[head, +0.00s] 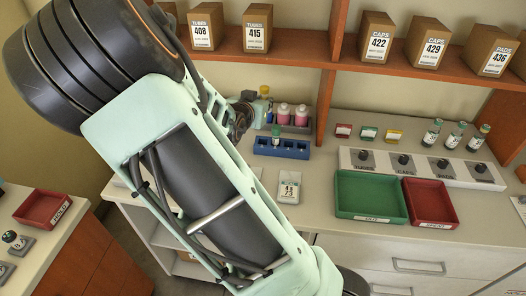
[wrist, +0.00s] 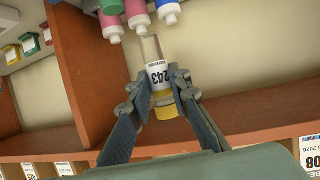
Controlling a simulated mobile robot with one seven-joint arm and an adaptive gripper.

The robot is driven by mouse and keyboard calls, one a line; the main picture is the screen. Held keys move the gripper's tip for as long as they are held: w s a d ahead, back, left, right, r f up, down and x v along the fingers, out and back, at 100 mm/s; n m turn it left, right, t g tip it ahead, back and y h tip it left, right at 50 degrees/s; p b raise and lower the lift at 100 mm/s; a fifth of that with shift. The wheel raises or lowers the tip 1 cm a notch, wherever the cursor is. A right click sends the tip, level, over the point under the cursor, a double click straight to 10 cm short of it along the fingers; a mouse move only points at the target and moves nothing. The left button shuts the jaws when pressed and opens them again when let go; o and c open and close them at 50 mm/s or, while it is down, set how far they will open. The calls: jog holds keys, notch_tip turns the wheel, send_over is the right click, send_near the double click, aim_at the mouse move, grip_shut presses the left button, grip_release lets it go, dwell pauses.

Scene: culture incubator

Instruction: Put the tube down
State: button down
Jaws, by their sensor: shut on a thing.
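My gripper (wrist: 157,88) is shut on a tube (wrist: 151,50) in the wrist view. The tube has clear glass, a white label reading 243 and a yellow cap at the end nearer my palm. In the head view my gripper (head: 243,112) is partly hidden behind my arm, and a yellow cap (head: 264,89) shows beside it, above the back of the counter. A blue rack (head: 290,152) stands on the counter in front of it. Another tube (head: 276,131) stands upright in the rack's left part.
Pink-bodied bottles (head: 283,112) stand in a grey holder behind the rack. A wooden shelf with boxes (head: 257,28) runs above, with an upright divider (head: 328,95) to the right. A small numbered calendar (head: 289,187) and a green tray (head: 371,196) are nearer the front.

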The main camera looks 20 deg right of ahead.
aim_at(261, 92)
jog(key=shift+w+a+r, duration=0.1)
jog(key=shift+w+r, duration=0.1)
jog(key=shift+r, duration=0.55)
jog(key=shift+w+a+r, duration=0.1)
jog(key=shift+w+r, duration=0.05)
jog(key=shift+r, duration=0.6)
notch_tip(261, 92, down, 18)
jog(key=b, duration=0.5)
jog(key=shift+d+r+b, duration=0.1)
jog(key=shift+b, duration=0.25)
jog(key=c, duration=2.1)
grip_release()
jog(key=p+v, duration=0.2)
jog(key=v, duration=1)
jog(key=shift+w, duration=0.15)
jog(key=shift+g, duration=0.3)
